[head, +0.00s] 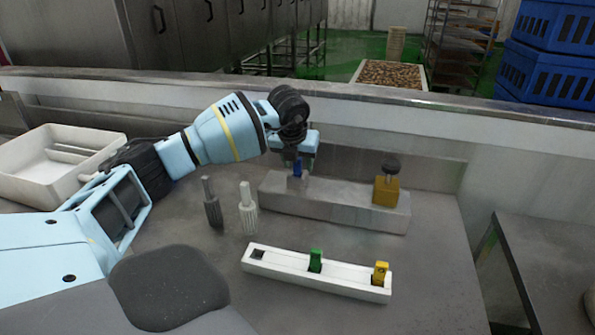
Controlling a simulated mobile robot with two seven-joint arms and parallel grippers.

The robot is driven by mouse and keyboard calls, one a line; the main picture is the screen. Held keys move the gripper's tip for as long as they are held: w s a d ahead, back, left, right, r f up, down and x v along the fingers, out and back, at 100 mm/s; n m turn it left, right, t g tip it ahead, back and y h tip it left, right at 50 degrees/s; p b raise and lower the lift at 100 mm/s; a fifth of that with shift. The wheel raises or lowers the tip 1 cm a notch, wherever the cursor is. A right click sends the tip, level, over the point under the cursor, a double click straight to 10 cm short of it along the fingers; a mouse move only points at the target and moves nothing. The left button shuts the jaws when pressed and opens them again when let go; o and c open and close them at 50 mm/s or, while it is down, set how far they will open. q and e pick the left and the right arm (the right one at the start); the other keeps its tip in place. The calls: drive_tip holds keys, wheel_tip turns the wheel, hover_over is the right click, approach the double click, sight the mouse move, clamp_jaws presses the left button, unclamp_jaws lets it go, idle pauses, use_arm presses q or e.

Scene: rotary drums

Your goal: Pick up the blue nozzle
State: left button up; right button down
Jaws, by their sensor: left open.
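The blue nozzle (297,168) shows as a small blue piece at the left part of the grey metal block (340,208). My left gripper (299,172) is open and points down right at the blue nozzle, above the block. The arm and gripper hide part of the nozzle, and I cannot tell whether the fingers touch it. A green nozzle (316,260) and a yellow nozzle (380,273) stand in the white holder (345,280) in front. The holder has a dark square slot at its left end. My right gripper is not in view.
A yellow block with a dark knob (386,190) stands on the right part of the metal block. A dark grey fluted peg (212,204) and a white fluted peg (247,209) stand left of it. A white tray (30,185) is at far left. The right front counter is clear.

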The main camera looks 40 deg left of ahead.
use_arm(q)
drive_tip(key=shift+c, duration=0.3)
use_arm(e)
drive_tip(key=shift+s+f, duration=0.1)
use_arm(q)
clamp_jaws()
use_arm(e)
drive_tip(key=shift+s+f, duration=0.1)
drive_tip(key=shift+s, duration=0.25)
use_arm(q)
drive_tip(key=shift+r, duration=0.1)
